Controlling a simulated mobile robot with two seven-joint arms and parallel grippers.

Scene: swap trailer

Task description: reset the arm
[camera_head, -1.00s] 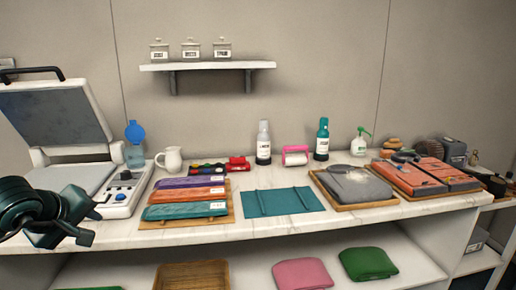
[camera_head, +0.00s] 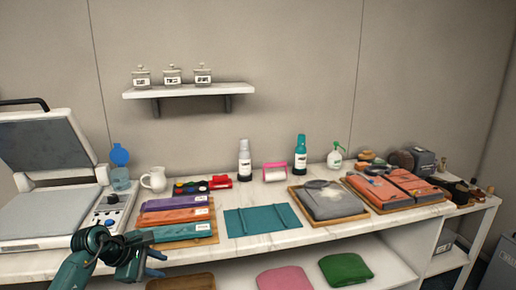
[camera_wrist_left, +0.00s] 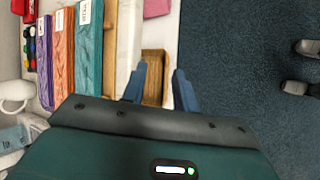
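My left gripper (camera_head: 150,262) is at the lower left of the head view, in front of the counter's front edge and below the stack of folded cloths. In the left wrist view its two blue fingers (camera_wrist_left: 160,88) stand apart with nothing between them, so it is open and empty. A wooden tray (camera_wrist_left: 153,62) on the lower shelf shows behind the fingers. My right gripper is not in view.
The counter holds a heat press (camera_head: 50,185), purple, orange and teal cloths (camera_head: 172,217) on a board, a teal mat (camera_head: 262,220) and a tray with a grey garment (camera_head: 328,200). Pink (camera_head: 287,279) and green cloths (camera_head: 346,268) lie on the lower shelf.

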